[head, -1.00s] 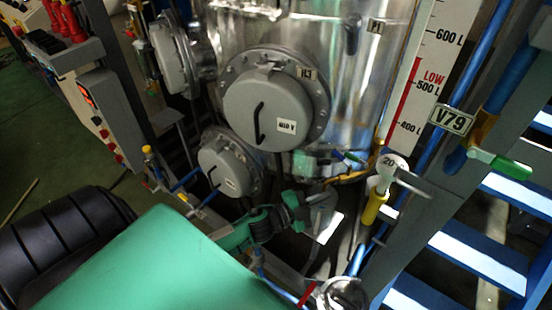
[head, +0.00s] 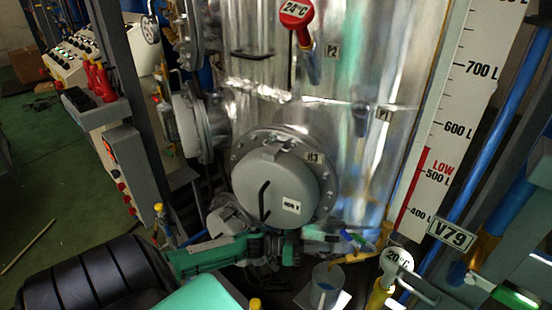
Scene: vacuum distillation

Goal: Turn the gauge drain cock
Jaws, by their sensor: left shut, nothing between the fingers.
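A yellow fitting with small blue and green levers (head: 357,241) sits at the vessel's lower right, near the foot of the level gauge (head: 443,135). I take it for the gauge drain cock; its exact lever position is too small to tell. My left arm comes in green from the left, below the round manway H3. My left gripper (head: 318,244) is dark and small at its end, shut and empty, to the left of the fitting. I cannot tell whether it touches the levers. A grey-blue cup (head: 327,284) stands below them. My right gripper is out of view.
The manway cover H3 (head: 275,190) bulges out above my left arm.

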